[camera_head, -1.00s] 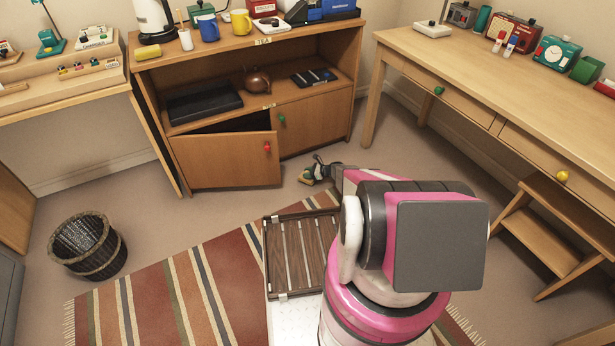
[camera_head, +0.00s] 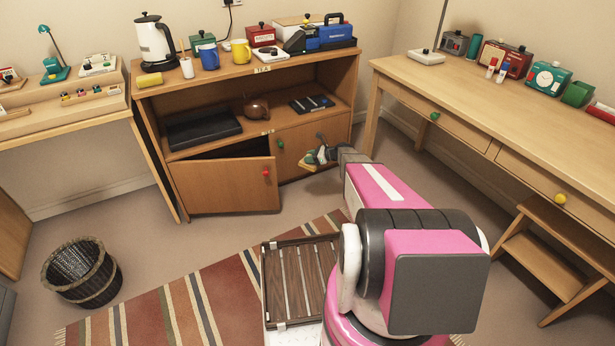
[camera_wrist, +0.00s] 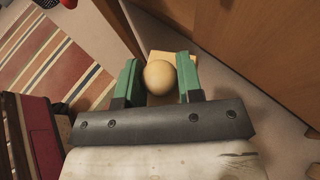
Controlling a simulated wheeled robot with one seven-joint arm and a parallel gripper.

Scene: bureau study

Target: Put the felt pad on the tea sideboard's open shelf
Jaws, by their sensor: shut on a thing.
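My gripper (camera_head: 318,156) is shut on a pale round knob (camera_wrist: 160,77) that stands on a flat yellowish pad, which I take for the felt pad (camera_head: 308,163). In the wrist view the green fingers (camera_wrist: 159,82) sit on either side of the knob, and part of the pad (camera_wrist: 182,60) shows behind it. The tea sideboard (camera_head: 225,185) stands ahead, with its open shelf (camera_head: 283,118) between the top and the doors. My gripper is in front of the right door, below shelf height.
On the shelf are a black tray (camera_head: 203,130) at left, a brown teapot (camera_head: 256,108) and a dark flat case (camera_head: 312,104) at right. Bare shelf shows in front of the teapot and case. The left door (camera_head: 228,186) is ajar. A desk (camera_head: 480,105) stands right.

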